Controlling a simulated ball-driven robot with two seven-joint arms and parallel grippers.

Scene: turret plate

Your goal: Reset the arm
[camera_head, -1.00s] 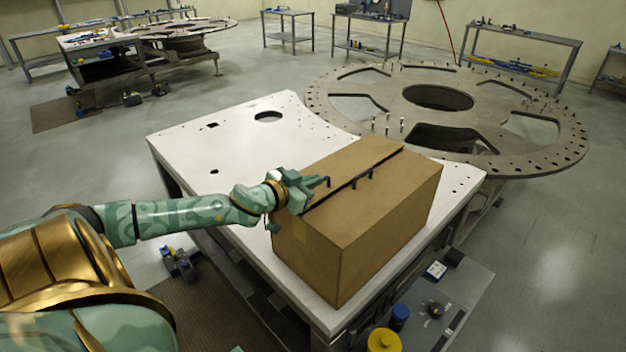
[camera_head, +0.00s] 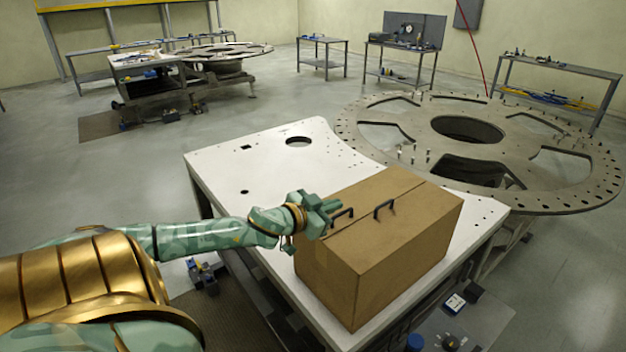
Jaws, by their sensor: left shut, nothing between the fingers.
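My left arm reaches in from the left, green with gold bands. My left gripper (camera_head: 331,208) is at the left end of the brown box (camera_head: 400,259), close to its top edge. Its fingers are small in the view and look closed, with nothing held. I cannot tell whether they touch the box. The box is closed and has two dark handles (camera_head: 384,208) on its top; the nearer one is beside the gripper. My right gripper does not show.
The box stands on a white table (camera_head: 225,165) with cut-outs. A large round metal plate (camera_head: 361,150) with openings adjoins it at the right. Benches (camera_head: 405,66) line the back wall. Open floor (camera_head: 150,180) lies to the left. A lower shelf with small items is at the bottom right.

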